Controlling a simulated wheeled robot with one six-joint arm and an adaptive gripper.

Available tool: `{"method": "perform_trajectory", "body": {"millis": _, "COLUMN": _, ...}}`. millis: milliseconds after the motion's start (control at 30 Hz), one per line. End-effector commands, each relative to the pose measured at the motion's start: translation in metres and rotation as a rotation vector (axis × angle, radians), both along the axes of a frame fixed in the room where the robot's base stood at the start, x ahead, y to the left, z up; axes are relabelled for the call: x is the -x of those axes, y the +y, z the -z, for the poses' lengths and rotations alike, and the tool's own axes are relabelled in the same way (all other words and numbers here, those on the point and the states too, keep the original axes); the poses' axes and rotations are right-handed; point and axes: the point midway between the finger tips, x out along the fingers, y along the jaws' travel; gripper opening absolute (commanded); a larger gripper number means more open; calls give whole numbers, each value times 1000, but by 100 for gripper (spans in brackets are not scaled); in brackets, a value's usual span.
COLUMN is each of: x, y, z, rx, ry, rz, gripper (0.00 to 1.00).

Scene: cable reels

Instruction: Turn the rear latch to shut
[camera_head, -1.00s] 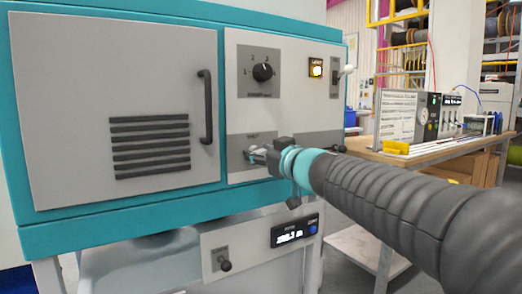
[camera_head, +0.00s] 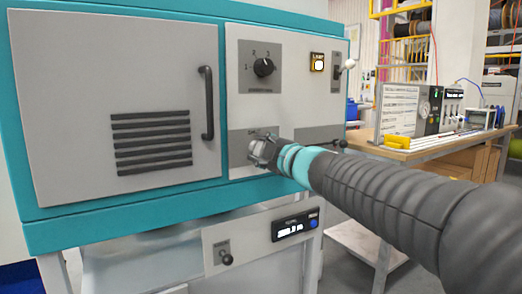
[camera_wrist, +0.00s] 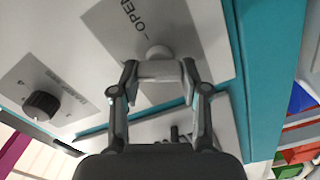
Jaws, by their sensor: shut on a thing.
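The latch shows in the wrist view as a pale round hub with a short light bar (camera_wrist: 160,70) on a grey plate (camera_wrist: 125,25) printed "OPEN". My gripper (camera_wrist: 160,74) has a finger on each side of the bar and is shut on it. In the head view my gripper (camera_head: 262,151) is at the lower left grey plate (camera_head: 238,145) of the machine's control panel. It covers most of the latch there, so the latch's exact angle is hard to tell. The word "OPEN" lies just beyond the hub in the wrist view.
A rotary knob (camera_head: 264,68), a lit lamp (camera_head: 318,62) and a white-ball lever (camera_head: 348,63) sit higher on the panel. A dark handle lever (camera_head: 342,144) is to the right, near my arm. The door handle (camera_head: 207,103) is left. A workbench (camera_head: 430,149) stands at the right.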

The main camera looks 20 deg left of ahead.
Motion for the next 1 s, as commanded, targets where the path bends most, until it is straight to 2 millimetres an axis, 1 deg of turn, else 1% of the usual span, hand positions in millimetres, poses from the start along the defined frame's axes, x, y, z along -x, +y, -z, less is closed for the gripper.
{"method": "perform_trajectory", "body": {"millis": 200, "x": 1, "y": 1, "z": 2, "rx": 121, "ry": -143, "rz": -2, "gripper": 10}}
{"method": "perform_trajectory", "body": {"millis": 500, "x": 1, "y": 1, "z": 3, "rx": 241, "ry": -282, "rz": -1, "gripper": 10}}
{"method": "perform_trajectory", "body": {"millis": 700, "x": 1, "y": 1, "z": 3, "rx": 283, "ry": -330, "rz": -1, "gripper": 10}}
{"method": "perform_trajectory", "body": {"millis": 1000, "x": 1, "y": 1, "z": 3, "rx": 301, "ry": -350, "rz": -2, "gripper": 10}}
